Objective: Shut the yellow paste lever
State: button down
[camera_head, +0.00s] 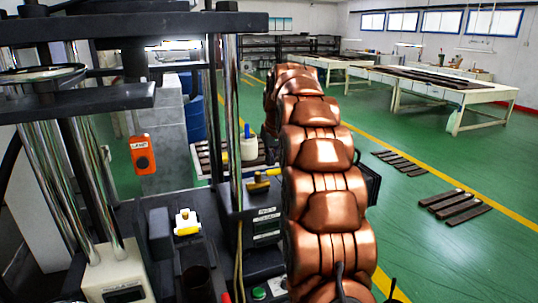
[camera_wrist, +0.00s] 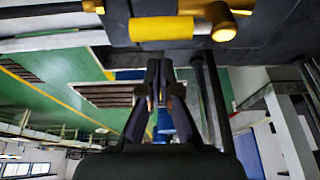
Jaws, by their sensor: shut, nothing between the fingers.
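The yellow paste lever (camera_head: 265,181) shows in the head view as a short yellow bar on the dark machine, just left of my copper-coloured arm. In the wrist view a yellow bar (camera_wrist: 162,29) with a brass-coloured round end runs across the top, above the fingertips in the picture. My gripper (camera_wrist: 160,68) points toward the dark machine, its fingers together with nothing between them. The fingertips look close to the bar, but I cannot tell whether they touch it. My arm hides the gripper in the head view.
A white and yellow fitting (camera_head: 187,222) sits on the machine deck. Metal columns (camera_head: 231,120) stand left of my arm, and an orange control box (camera_head: 142,154) hangs farther left. Green floor with dark slats (camera_head: 455,205) is open to the right; white tables stand behind.

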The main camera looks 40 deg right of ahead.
jog(key=shift+s+a+f+p, duration=0.1)
jog(key=shift+s+a+p, duration=0.05)
jog(key=shift+s, duration=0.3)
jog(key=shift+s+a+f+p, duration=0.1)
jog(key=shift+s+p, duration=0.05)
jog(key=shift+s, duration=0.25)
jog(key=shift+s+a, duration=0.1)
jog(key=shift+a, duration=0.05)
